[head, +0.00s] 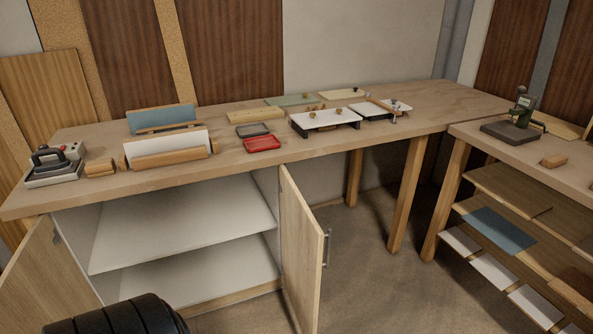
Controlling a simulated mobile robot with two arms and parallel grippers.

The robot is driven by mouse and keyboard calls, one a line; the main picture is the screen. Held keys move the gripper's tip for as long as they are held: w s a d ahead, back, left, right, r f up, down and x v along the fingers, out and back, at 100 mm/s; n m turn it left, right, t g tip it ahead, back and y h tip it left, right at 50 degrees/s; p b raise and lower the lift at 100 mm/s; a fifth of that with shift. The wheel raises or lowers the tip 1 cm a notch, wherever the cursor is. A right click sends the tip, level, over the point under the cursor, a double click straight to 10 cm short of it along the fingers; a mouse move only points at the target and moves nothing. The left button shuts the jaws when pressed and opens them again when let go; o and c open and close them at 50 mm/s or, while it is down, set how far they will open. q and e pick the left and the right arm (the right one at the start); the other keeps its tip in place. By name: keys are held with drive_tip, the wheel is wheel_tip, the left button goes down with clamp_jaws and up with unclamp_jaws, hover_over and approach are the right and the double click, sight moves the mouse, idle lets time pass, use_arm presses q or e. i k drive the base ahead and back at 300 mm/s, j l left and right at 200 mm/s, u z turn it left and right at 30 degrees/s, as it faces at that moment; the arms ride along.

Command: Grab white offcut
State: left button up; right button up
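Several white pieces are in the head view, and I cannot tell which one is the offcut. A white sheet (166,146) stands upright in a wooden holder (170,158) on the long bench. Several small white pieces (495,272) lie in a row on a low shelf under the right bench. A white panel (325,118) on dark supports lies toward the back of the long bench, with a second white panel (372,111) to its right. Neither of my grippers is in view.
The long bench (240,173) also holds a red tray (262,143), a dark tray (253,130), a blue sheet (161,117) and an iron-like tool (55,163). The cabinet door (303,255) below stands open into the floor space. A green press (522,110) stands on the right bench.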

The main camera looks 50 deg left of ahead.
sight(170, 140)
drive_tip(key=i+u, duration=0.1)
drive_tip(key=u, duration=0.4)
drive_tip(key=l+u, duration=0.1)
drive_tip(key=u, duration=0.35)
drive_tip(key=i+l+u, duration=0.1)
drive_tip(key=u, duration=0.4)
drive_tip(key=l+u, duration=0.15)
drive_tip(key=u, duration=0.35)
drive_tip(key=l+u, duration=0.45)
drive_tip(key=l, duration=0.4)
drive_tip(key=l+u, duration=0.4)
drive_tip(key=l, duration=0.85)
drive_tip(key=k+l, duration=0.1)
drive_tip(key=l, duration=0.3)
drive_tip(key=i+j, duration=0.15)
drive_tip(key=j, duration=0.15)
drive_tip(key=i+j, duration=0.1)
drive_tip(key=j, duration=0.2)
drive_tip(key=i+j, duration=0.15)
drive_tip(key=j, duration=0.15)
drive_tip(key=i+j+z, duration=0.1)
drive_tip(key=j, duration=0.2)
